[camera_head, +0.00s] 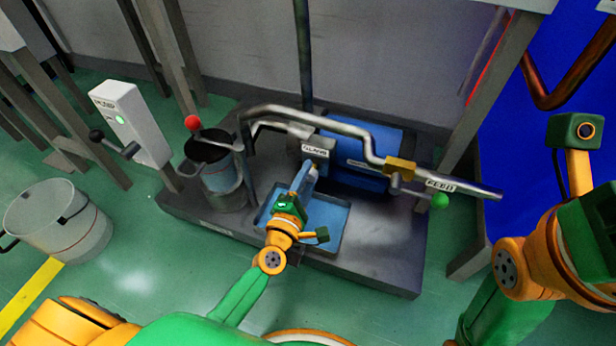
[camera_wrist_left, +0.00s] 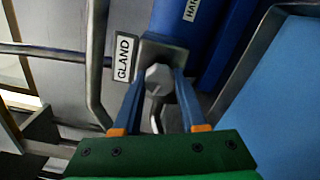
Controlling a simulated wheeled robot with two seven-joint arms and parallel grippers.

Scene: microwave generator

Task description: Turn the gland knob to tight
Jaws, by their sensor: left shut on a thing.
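The gland knob (camera_wrist_left: 158,78) is a grey faceted knob in front of a block, beside a white GLAND label (camera_wrist_left: 124,57) in the left wrist view. The label also shows in the head view (camera_head: 315,151). My left gripper (camera_head: 308,172) reaches up to the block from the front, and its blue fingers hide the knob there. In the left wrist view its two fingers (camera_wrist_left: 157,88) are shut on the knob, one on each side. Part of my right arm shows at the right edge of the head view; its jaws are not seen.
A bent grey pipe (camera_head: 345,127) runs above the block to the FEED end (camera_head: 440,185), with a green-ended lever (camera_head: 439,201). A red-ended lever (camera_head: 193,123) stands by a dark-topped pot. A bucket (camera_head: 60,222) stands left. Green floor is clear between the bucket and plinth.

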